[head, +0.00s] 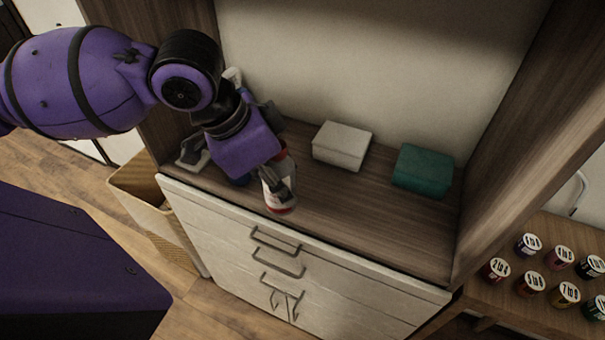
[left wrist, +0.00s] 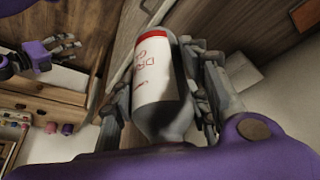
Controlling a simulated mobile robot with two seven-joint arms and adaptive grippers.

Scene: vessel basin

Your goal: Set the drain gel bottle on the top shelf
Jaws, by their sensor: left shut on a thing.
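The drain gel bottle (head: 280,200) is white with red lettering and a red band. It also shows large in the left wrist view (left wrist: 157,78), red end away from the palm. My left gripper (head: 277,186) is shut on it, a finger on each side (left wrist: 160,100). The bottle is over the front edge of the wooden cabinet top (head: 350,220); I cannot tell whether it touches. The gripper hides part of it in the head view. My right gripper (left wrist: 66,46) shows small at the left of the left wrist view, fingers apart and empty.
A white box (head: 342,145) and a green box (head: 422,170) stand at the back of the cabinet top. A grey-white object (head: 193,152) lies at its left end. Wooden side panels bound it. Several small jars (head: 530,280) stand on a side table; a bin (head: 145,190) stands left.

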